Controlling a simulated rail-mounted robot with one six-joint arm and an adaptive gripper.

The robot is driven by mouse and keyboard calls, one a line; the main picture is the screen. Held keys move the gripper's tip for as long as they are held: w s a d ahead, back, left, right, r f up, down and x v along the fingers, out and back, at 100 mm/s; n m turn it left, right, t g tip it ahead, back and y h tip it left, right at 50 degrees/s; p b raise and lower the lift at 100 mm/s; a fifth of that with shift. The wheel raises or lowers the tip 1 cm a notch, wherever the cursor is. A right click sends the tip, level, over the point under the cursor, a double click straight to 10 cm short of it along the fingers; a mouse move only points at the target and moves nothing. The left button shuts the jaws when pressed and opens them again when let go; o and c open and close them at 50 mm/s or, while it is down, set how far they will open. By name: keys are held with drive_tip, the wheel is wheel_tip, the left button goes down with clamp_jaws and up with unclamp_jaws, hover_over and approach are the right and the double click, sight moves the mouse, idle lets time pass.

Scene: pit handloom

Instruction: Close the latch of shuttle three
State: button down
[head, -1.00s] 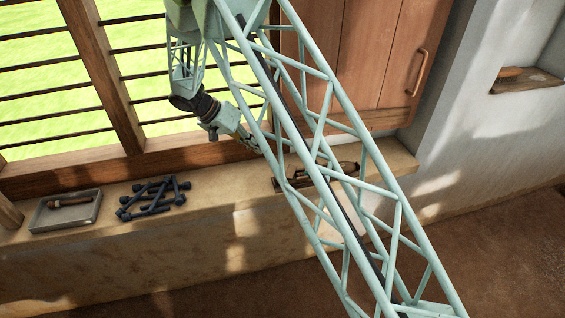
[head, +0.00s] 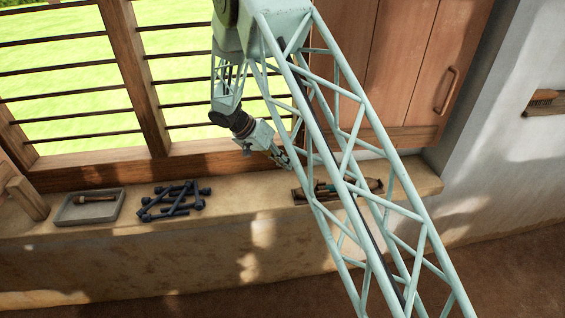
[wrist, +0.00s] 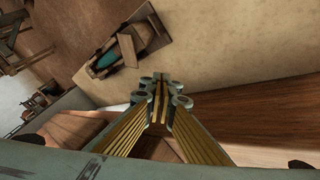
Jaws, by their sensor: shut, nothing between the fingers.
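A wooden shuttle (head: 374,184) lies on the window ledge, partly hidden behind my lattice arm in the head view. In the wrist view the shuttle (wrist: 128,46) is at the upper left, with a teal part (wrist: 104,61) in its opening. I cannot make out its latch or tell whether that is open or shut. My gripper (head: 287,163) is left of the shuttle and apart from it, above the ledge. In the wrist view my gripper (wrist: 160,95) has its fingers together with nothing between them.
The ledge (head: 235,202) is bare left of the shuttle. A pile of dark blue rods (head: 172,200) and a grey tray (head: 62,214) with a wooden piece (head: 97,198) are further left. The barred window and a wooden shutter (head: 400,75) stand behind.

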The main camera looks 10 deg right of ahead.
drive_tip(key=x, duration=0.5)
drive_tip(key=shift+d+f+b, duration=0.15)
drive_tip(key=shift+f+b, duration=0.05)
drive_tip(key=shift+b, duration=0.2)
drive_tip(key=shift+s+d+r, duration=0.1)
drive_tip(key=shift+s+d, duration=0.4)
drive_tip(key=shift+d, duration=0.25)
drive_tip(key=shift+s+d+b, duration=0.3)
drive_tip(key=shift+s+d, duration=0.25)
drive_tip(key=shift+d, duration=0.35)
drive_tip(key=shift+d+m, duration=0.15)
drive_tip(key=shift+m, duration=0.15)
